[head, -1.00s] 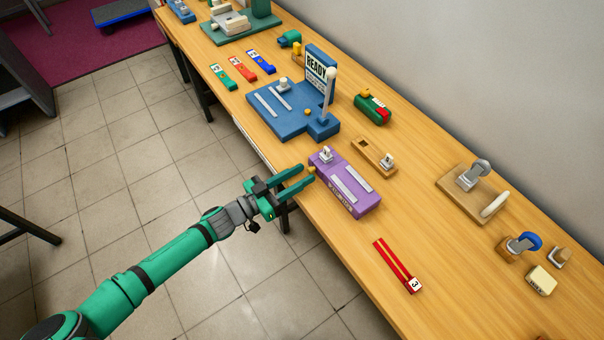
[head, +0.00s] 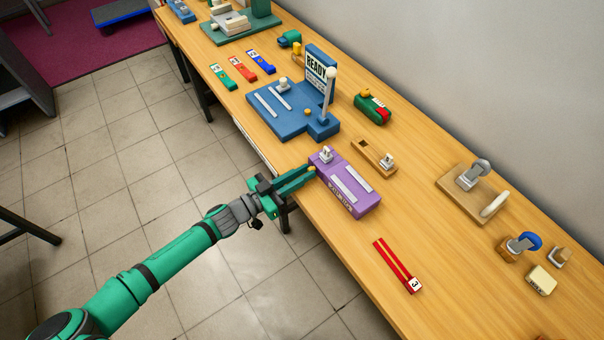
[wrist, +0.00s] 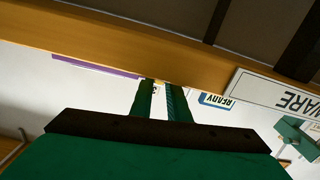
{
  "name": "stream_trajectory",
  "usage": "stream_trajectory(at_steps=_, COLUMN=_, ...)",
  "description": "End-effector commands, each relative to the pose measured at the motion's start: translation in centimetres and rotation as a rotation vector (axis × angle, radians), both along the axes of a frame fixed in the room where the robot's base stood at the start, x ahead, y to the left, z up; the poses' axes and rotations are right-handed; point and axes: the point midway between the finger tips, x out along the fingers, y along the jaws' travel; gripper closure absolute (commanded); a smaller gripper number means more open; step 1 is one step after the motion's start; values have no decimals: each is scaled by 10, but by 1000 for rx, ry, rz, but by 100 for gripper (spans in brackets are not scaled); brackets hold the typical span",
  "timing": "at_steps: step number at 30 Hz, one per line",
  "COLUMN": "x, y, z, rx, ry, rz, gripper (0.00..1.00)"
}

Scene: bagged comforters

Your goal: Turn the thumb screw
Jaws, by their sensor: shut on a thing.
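The purple block (head: 345,184) with two pale strips on top sits at the table's near edge. A small brass thumb screw (head: 312,168) sticks out of its left end, mostly hidden by the fingertips. My gripper (head: 309,171) reaches in from the left, its green fingers closed on the thumb screw. In the wrist view the two fingers (wrist: 161,88) are close together, with a sliver of yellow between their tips. The purple block (wrist: 95,66) shows there as a thin strip beside the table edge.
A blue fixture (head: 285,115) with a READY sign stands just beyond the purple block. A wooden piece (head: 373,156) with a metal clamp lies behind it. Red strips (head: 393,258) lie in front to the right. Bare floor lies left of the table.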

Motion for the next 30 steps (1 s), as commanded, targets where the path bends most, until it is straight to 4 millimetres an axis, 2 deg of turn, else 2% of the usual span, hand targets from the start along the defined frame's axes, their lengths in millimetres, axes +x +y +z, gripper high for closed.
stream_trajectory(at_steps=18, x=-1, y=0, z=0, rx=224, ry=-309, rz=1, gripper=100)
stream_trajectory(at_steps=30, x=0, y=0, z=0, rx=277, ry=-380, rz=1, gripper=100)
